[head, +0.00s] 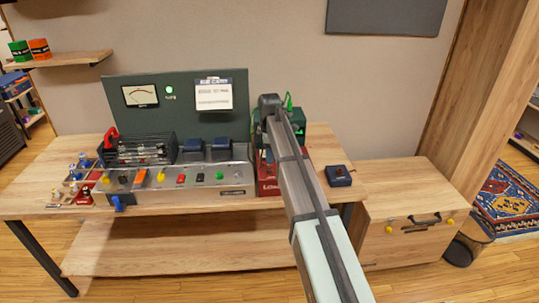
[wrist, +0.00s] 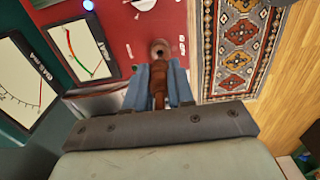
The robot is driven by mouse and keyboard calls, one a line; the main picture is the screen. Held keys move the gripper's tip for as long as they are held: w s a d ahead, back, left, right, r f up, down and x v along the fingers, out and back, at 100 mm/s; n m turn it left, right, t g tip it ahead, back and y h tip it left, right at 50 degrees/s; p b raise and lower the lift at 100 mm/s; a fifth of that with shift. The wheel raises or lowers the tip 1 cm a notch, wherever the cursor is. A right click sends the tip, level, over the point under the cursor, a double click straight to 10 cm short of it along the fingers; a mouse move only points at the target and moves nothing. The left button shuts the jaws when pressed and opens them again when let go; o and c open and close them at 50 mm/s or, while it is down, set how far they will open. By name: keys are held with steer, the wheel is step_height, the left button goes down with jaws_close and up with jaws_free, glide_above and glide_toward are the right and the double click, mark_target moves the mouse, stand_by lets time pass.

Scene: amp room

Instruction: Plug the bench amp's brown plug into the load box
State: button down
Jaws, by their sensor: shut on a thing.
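In the wrist view, my gripper (wrist: 160,72) has its two blue fingers closed on the brown plug (wrist: 159,91). A round brown piece with a dark centre (wrist: 160,49) shows just beyond the fingertips, against a red surface. I cannot tell whether it is part of the plug or a socket, nor whether the plug is seated. The load box (head: 268,187), red with white lettering, stands at the right end of the bench in the head view, partly behind my arm. My arm hides the fingers and the plug there. The bench amp (head: 200,180) stands left of the load box.
A green back panel with a meter (head: 141,95) rises behind the amp. Small coloured parts (head: 80,180) crowd the bench's left end. A small dark blue box (head: 338,176) sits right of the load box. A lower wooden cabinet (head: 405,190) stands farther right, its top clear.

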steer(key=shift+f, duration=1.75)
stand_by(1.7)
steer(key=c, duration=0.9)
jaws_free()
step_height(320, 180, up, 14)
steer(key=shift+f, duration=0.1)
